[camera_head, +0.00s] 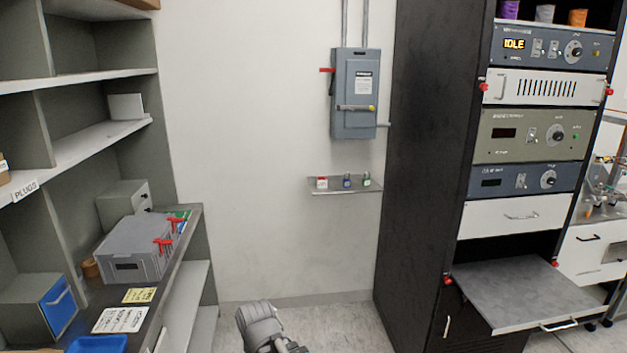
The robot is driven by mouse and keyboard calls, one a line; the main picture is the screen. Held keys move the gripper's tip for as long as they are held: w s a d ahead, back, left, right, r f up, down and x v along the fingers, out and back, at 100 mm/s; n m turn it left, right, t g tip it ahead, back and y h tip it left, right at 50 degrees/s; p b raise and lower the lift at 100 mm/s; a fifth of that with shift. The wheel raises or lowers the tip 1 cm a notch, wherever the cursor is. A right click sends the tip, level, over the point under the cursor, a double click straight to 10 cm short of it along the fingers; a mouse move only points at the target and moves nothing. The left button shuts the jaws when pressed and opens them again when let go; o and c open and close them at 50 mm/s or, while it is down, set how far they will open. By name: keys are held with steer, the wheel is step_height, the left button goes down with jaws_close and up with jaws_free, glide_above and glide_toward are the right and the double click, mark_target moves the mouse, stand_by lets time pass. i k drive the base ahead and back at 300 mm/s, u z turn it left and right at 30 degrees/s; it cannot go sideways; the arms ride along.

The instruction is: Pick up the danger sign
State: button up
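I cannot pick out a danger sign for certain. A white card with dark print (119,320) and a small yellow card with print (139,295) lie on the grey counter at the lower left; their wording is too small to read. A grey part of my arm shows at the bottom centre, apart from the counter and the rack. No gripper fingers can be seen.
A grey bin (134,250) with red pieces at its edge stands on the counter (185,262). A wall ledge (345,191) holds red, blue and green padlocks below a grey switch box (355,95). A pulled-out shelf (520,290) juts from the black rack.

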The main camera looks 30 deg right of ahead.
mark_target(323, 179)
steer(key=i, duration=1.9)
steer(key=z, duration=1.3)
